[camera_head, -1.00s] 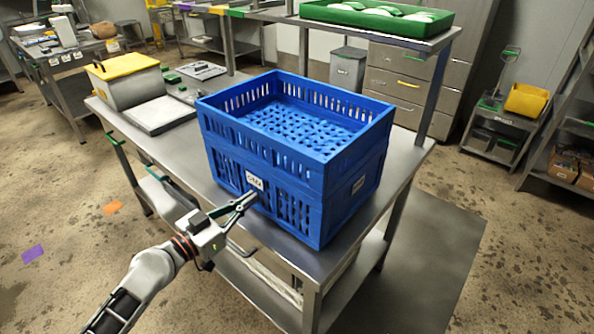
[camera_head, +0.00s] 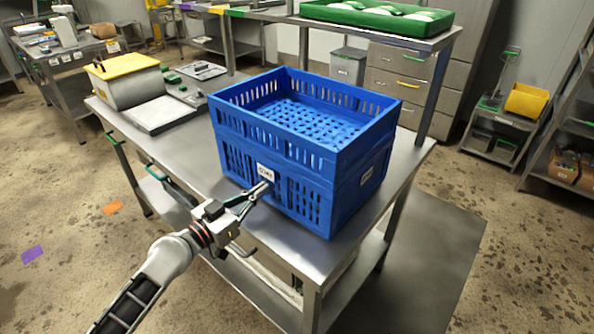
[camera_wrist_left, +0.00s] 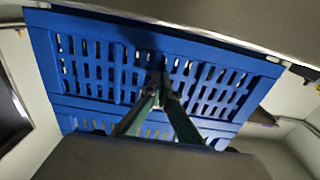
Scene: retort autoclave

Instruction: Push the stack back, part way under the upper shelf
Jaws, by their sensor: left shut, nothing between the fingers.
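The stack is two blue slotted crates (camera_head: 300,150), one on the other, upright on the steel table (camera_head: 215,165). The upper crate looks empty. A white label (camera_head: 265,172) is on the near face. My left gripper (camera_head: 266,187) is shut and empty, its fingertips at the near face just below the label, apparently touching it. In the left wrist view the crates' slotted wall (camera_wrist_left: 90,60) fills the middle, with the shut fingertips (camera_wrist_left: 160,92) against or very close to it. The upper shelf (camera_head: 390,40) runs along the table's back, behind the stack. My right gripper is not in view.
A green tray (camera_head: 335,14) with white items stands on the upper shelf. A grey bin with a yellow lid (camera_head: 125,80) and a flat pale board (camera_head: 160,115) are on the table to the left. The table's near right area is clear.

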